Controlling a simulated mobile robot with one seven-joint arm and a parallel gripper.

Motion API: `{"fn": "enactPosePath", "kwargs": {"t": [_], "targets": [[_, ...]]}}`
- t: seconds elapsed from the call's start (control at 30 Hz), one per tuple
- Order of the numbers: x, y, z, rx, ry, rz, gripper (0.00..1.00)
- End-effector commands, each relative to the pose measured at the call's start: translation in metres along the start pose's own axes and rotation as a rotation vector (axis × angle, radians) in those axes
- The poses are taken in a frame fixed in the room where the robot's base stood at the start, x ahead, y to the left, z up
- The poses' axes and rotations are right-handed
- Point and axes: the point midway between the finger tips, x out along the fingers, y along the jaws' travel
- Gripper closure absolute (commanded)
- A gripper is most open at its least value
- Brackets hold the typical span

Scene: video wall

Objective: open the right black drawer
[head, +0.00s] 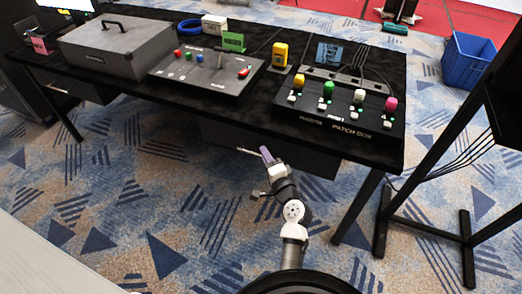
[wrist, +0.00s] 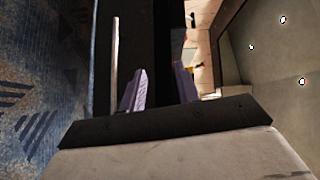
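The right black drawer (head: 218,133) is under the table's middle, its dark front partly hidden behind my arm. A thin light bar, which looks like its handle (head: 248,151), shows just left of my gripper (head: 267,156). In the wrist view the bar (wrist: 114,65) stands outside the fingers, left of the left one, against a dark surface. My gripper (wrist: 160,88) has two purple fingers standing apart, with nothing seen between them. I cannot tell whether a finger touches the bar. The drawer looks shut, but its edges are hard to make out.
The black table (head: 150,108) carries a grey case (head: 115,45), a control panel (head: 205,72) and a patch box (head: 340,108) with coloured knobs. A left drawer (head: 52,82) is under its left end. A black frame (head: 425,228) stands at right. The carpet in front is free.

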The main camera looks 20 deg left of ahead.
Motion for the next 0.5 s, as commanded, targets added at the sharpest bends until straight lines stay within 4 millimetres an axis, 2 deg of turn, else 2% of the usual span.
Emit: {"fn": "enactPosePath", "kwargs": {"t": [0.03, 0.1, 0.2, 0.33, 0.5], "targets": [[-0.019, 0.026, -0.004, 0.095, -0.005, 0.043, 0.68], [-0.037, 0.051, -0.006, 0.192, -0.011, 0.073, 0.68], [-0.051, 0.068, -0.006, 0.267, -0.015, 0.09, 0.68], [-0.046, 0.072, -0.006, 0.286, -0.018, 0.091, 0.68], [-0.017, 0.072, -0.005, 0.283, -0.019, 0.09, 0.68]]}}
